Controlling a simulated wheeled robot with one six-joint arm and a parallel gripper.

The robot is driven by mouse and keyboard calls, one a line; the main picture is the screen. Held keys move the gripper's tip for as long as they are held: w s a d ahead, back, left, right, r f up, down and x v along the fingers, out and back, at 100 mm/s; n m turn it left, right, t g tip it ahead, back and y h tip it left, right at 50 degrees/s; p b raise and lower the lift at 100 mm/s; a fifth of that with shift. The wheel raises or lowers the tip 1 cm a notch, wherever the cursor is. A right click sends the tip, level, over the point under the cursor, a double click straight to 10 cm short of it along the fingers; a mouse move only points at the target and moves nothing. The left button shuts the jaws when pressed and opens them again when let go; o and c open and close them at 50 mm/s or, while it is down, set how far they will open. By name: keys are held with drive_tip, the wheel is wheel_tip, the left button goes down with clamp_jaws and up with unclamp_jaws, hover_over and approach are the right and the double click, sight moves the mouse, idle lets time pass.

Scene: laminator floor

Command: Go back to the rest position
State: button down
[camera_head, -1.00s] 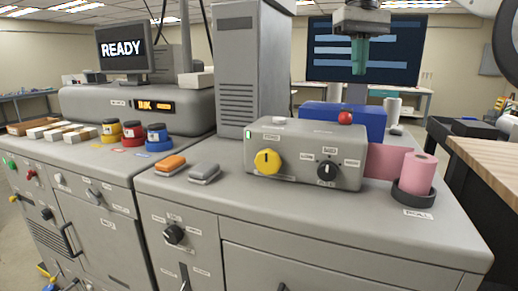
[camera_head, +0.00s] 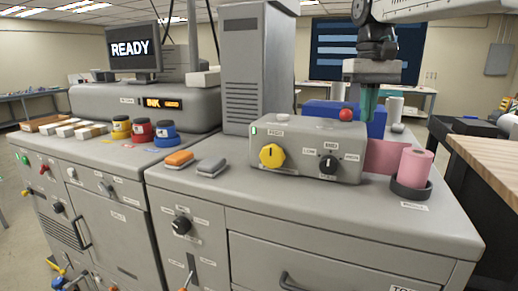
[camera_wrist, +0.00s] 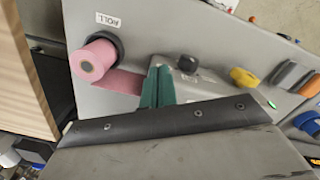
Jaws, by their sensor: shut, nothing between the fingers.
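My gripper (camera_head: 369,108) hangs from the arm at the upper right of the head view, with its green fingers pointing down. It is shut and empty, above and behind the grey control box (camera_head: 307,150) and left of the pink roll (camera_head: 413,168). In the wrist view the green fingers (camera_wrist: 158,87) are together, with the pink roll (camera_wrist: 95,60) to their left.
A wooden table (camera_head: 488,158) is at the right.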

drive_tip(key=s+d+f, duration=0.1)
drive_tip(key=s+f, duration=0.5)
drive_tip(key=s, duration=0.4)
drive_tip(key=s+d+f+m+t, duration=0.1)
drive_tip(key=s+f, duration=0.6)
drive_tip(key=s, duration=0.3)
drive_tip(key=s+f+t, duration=0.1)
drive_tip(key=s+f, duration=0.5)
drive_tip(key=s, duration=0.4)
drive_tip(key=shift+s+d+f, duration=0.3)
drive_tip(key=shift+d, duration=0.1)
